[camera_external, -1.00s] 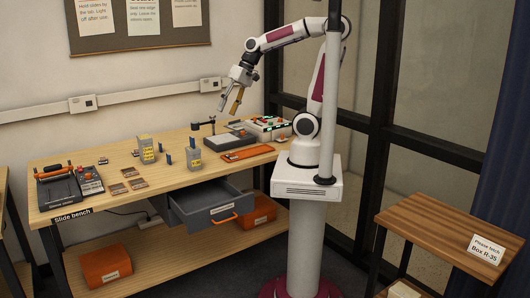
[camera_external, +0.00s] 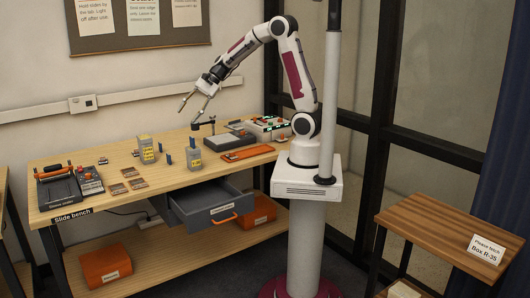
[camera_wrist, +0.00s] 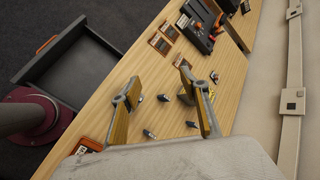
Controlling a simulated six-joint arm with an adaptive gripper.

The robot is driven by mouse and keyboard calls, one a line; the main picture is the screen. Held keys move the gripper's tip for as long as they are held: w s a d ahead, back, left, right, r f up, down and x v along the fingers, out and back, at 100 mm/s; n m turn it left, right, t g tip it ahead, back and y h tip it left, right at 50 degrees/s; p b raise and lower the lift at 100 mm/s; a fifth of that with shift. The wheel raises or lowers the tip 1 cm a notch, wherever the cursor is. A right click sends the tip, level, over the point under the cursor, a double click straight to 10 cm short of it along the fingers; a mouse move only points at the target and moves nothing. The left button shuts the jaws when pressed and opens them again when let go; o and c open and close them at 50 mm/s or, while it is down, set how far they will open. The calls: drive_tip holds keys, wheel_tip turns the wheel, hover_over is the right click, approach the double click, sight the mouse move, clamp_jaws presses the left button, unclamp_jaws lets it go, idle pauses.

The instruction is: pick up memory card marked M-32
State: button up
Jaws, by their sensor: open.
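I cannot read the mark M-32 on anything in view. Small upright blue pieces, one of them (camera_external: 168,160) beside a grey box with a yellow label (camera_external: 146,150), stand on the bench; I cannot tell whether they are memory cards. In the wrist view several small dark pieces, such as one near the middle (camera_wrist: 163,98) and one lower down (camera_wrist: 150,134), show between and beside my fingers. My gripper (camera_external: 189,115) is open and empty, well above the bench; its two fingers also show in the wrist view (camera_wrist: 160,76).
A black device (camera_external: 57,187) is at the bench's left end, an orange tray (camera_external: 248,153) at the right. A grey drawer (camera_external: 207,204) hangs open in front.

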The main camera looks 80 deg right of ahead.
drive_tip(key=w+d+f+m+t, duration=0.3)
drive_tip(key=w+d+f+m, duration=0.55)
drive_tip(key=w+d, duration=0.25)
drive_tip(key=m+t+h, duration=0.1)
drive_tip(key=m+t, duration=0.1)
drive_tip(key=m, duration=0.4)
approach(160, 146)
drive_tip(key=shift+s+d+r, duration=0.45)
drive_tip(key=shift+d+r, duration=0.05)
drive_tip(key=shift+r, duration=0.2)
drive_tip(key=shift+w+d+f+m+h, duration=0.1)
drive_tip(key=shift+d+f+m+h, duration=0.3)
drive_tip(key=shift+d, duration=0.1)
drive_tip(key=shift+x, duration=3.4)
drive_tip(key=shift+a, duration=0.1)
drive_tip(key=shift+x, duration=2.55)
drive_tip(key=shift+f, duration=0.1)
drive_tip(key=c, duration=1.1)
